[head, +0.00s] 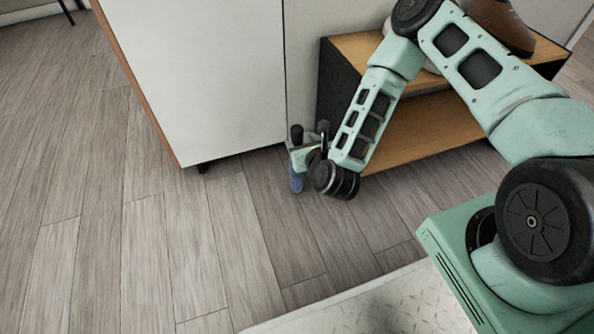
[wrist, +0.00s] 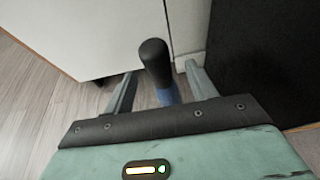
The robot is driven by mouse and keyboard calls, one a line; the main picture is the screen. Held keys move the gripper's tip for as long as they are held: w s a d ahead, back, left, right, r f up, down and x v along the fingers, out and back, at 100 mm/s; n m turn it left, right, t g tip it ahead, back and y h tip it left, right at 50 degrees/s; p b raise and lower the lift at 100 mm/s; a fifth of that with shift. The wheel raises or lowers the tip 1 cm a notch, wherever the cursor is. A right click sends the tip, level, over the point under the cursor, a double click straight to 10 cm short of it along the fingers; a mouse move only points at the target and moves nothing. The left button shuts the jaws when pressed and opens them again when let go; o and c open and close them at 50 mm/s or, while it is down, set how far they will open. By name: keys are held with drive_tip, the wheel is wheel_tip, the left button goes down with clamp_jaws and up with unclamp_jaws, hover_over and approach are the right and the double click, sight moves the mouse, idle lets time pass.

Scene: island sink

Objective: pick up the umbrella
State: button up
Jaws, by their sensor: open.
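The umbrella (head: 296,183) has a black handle and a blue body. It stands about upright near the corner between the white cabinet and the wooden shelf unit. In the wrist view the umbrella's black handle (wrist: 155,62) rises in the middle, with a bit of blue below it. My gripper (wrist: 162,79) is open, with one finger on each side of the umbrella and gaps showing on both sides. In the head view my gripper (head: 303,156) is at the umbrella's upper part and hides some of it. The umbrella's lower end is hard to make out.
A white cabinet (head: 205,75) stands behind and to the left. A shelf unit (head: 425,128) with black sides and wooden boards stands to the right, close to my arm, with a brown shoe (head: 500,25) on top. The wooden floor (head: 130,235) at left is clear.

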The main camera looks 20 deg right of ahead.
drive_tip(key=shift+w+f, duration=0.25)
drive_tip(key=shift+w, duration=0.35)
drive_tip(key=b+x, duration=0.4)
drive_tip(key=shift+w+a+f, duration=0.1)
drive_tip(key=shift+w+f, duration=0.1)
drive_tip(key=shift+f, duration=0.1)
drive_tip(key=shift+w, duration=0.3)
clamp_jaws()
